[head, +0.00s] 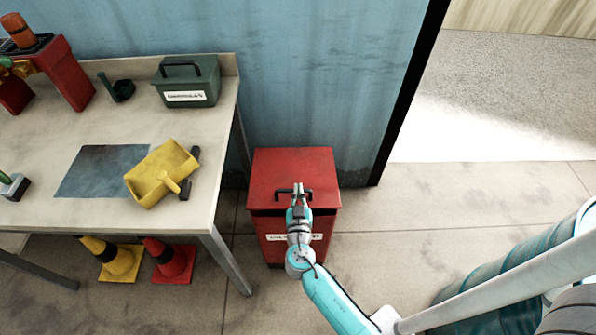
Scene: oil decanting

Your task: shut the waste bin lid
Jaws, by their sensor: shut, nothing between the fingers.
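The red waste bin (262,245) stands on the floor against the blue wall, right of the table. Its red lid (290,165) lies over the top, with a dark handle (282,191) near the front edge. A dark band shows under the lid's front edge, and I cannot tell if the lid is fully down. My gripper (298,188) is shut and empty, over the front part of the lid at the handle. I cannot tell if it touches. My wrist hides part of the bin's front and label.
A table (60,205) at the left holds a green box (187,88), a yellow scoop (158,172) and a red stand (68,72). Yellow (122,262) and red (172,262) cones stand under it. A teal drum (480,262) is at the right. Floor right of the bin is clear.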

